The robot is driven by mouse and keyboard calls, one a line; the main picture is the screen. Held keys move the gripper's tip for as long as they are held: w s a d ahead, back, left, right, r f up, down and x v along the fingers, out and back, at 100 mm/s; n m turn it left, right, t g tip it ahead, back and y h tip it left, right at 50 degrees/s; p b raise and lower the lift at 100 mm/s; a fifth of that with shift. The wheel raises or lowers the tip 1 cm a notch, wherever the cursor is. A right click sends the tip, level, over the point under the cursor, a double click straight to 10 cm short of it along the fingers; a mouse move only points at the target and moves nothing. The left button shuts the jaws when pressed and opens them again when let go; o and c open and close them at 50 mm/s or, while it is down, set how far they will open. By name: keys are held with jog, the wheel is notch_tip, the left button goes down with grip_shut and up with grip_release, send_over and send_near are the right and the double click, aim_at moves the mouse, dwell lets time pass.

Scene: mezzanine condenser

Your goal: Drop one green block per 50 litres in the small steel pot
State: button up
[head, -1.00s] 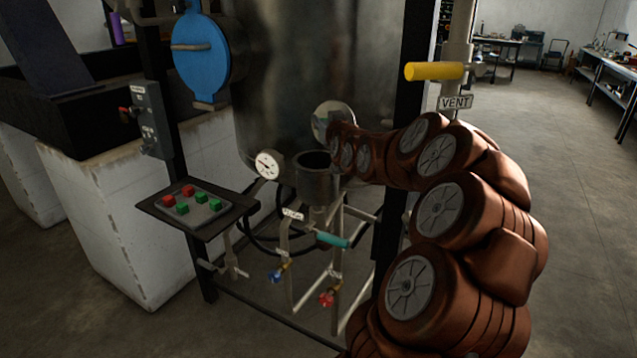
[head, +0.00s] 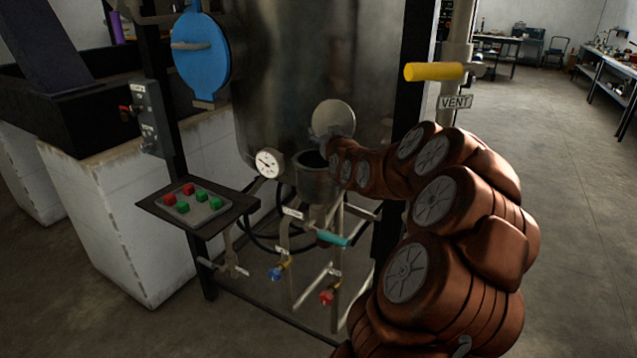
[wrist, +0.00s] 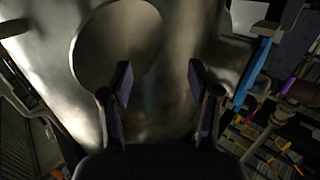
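A small dark steel pot (head: 316,184) stands in front of the big tank, open at the top. Three green blocks (head: 201,196) lie with two red blocks (head: 188,189) on a grey tray (head: 207,219) on a dark shelf at left. My gripper (head: 338,150) is at the tank front, just above and right of the pot, far from the blocks; its fingers are hard to make out in the head view. In the wrist view my gripper (wrist: 160,82) has its two fingers apart with nothing between them, facing the tank wall.
A round disc (head: 333,117) sits on the tank (head: 290,70); it also shows in the wrist view (wrist: 117,45). A dial gauge (head: 268,163) is left of the pot. A teal handle (head: 332,239), blue valve (head: 275,274) and red valve (head: 327,297) are below. A yellow vent handle (head: 433,71) is upper right.

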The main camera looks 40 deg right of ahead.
jog(key=shift+s, duration=0.1)
jog(key=v, duration=1.1)
jog(key=shift+s+a, duration=0.25)
jog(key=shift+s, duration=0.1)
dwell(0.4)
jog(key=s+a+f+n+g+y, duration=0.1)
jog(key=a+f+g+y, duration=0.2)
jog(key=a, duration=0.5)
jog(key=s+a+f+n+g+y+p, duration=0.1)
jog(key=a+f+n+g+y, duration=0.1)
jog(key=a+f, duration=0.5)
jog(key=s+a+f+n+g+y, duration=0.1)
jog(key=a+f+g+y, duration=0.15)
jog(key=a, duration=0.65)
jog(key=s+a+f+g, duration=0.1)
jog(key=s+a+g, duration=0.4)
jog(key=s, duration=0.7)
jog(key=s+a+f+n+g+p, duration=0.1)
jog(key=s+a+g, duration=0.3)
jog(key=s+a, duration=0.5)
jog(key=s, duration=0.4)
jog(key=shift+n+g+y, duration=0.3)
jog(key=shift+g+y, duration=0.05)
